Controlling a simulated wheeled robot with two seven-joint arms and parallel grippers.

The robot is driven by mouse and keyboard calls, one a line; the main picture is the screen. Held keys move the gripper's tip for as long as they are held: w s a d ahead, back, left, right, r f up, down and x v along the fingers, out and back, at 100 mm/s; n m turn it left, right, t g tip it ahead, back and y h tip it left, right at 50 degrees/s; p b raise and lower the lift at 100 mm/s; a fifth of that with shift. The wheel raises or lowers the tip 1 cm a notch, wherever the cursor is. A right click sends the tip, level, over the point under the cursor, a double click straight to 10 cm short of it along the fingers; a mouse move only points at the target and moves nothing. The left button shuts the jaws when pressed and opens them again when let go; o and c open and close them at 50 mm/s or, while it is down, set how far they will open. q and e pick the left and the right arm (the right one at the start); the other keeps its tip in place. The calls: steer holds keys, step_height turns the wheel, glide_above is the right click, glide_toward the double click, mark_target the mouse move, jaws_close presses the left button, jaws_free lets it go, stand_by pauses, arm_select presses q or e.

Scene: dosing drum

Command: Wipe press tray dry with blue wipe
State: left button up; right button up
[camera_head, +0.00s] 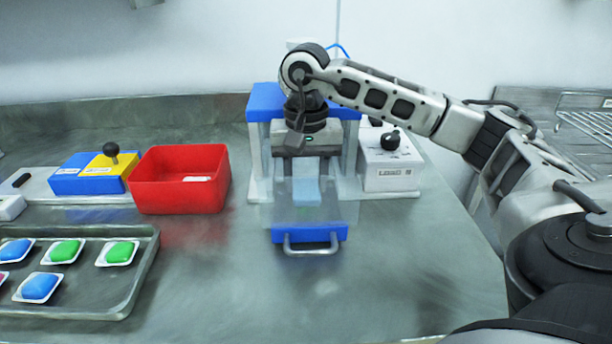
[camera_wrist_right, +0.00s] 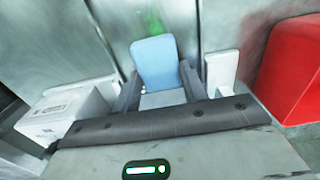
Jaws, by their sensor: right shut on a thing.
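The press (camera_head: 262,103) has a blue top and pale side posts, and stands near the back of the counter. Its tray, with a blue front (camera_head: 290,236) and metal handle, is pulled out toward me. My right gripper (camera_head: 306,172) reaches down at the press front, its fingers mostly hidden in the head view. It is shut on the light blue wipe (camera_head: 306,192), which hangs over the tray. In the right wrist view the wipe (camera_wrist_right: 155,60) sits between the two fingers (camera_wrist_right: 160,88). I cannot tell whether it touches the tray. My left gripper is out of view.
A red bin (camera_head: 180,190) stands left of the press, with a blue and yellow box (camera_head: 95,173) beyond it. A metal tray (camera_head: 140,272) holds several blue and green pods at front left. A white knobbed box (camera_head: 390,175) stands right. The front middle counter is clear.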

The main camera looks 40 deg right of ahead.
steer(key=shift+f, duration=0.25)
stand_by(0.7)
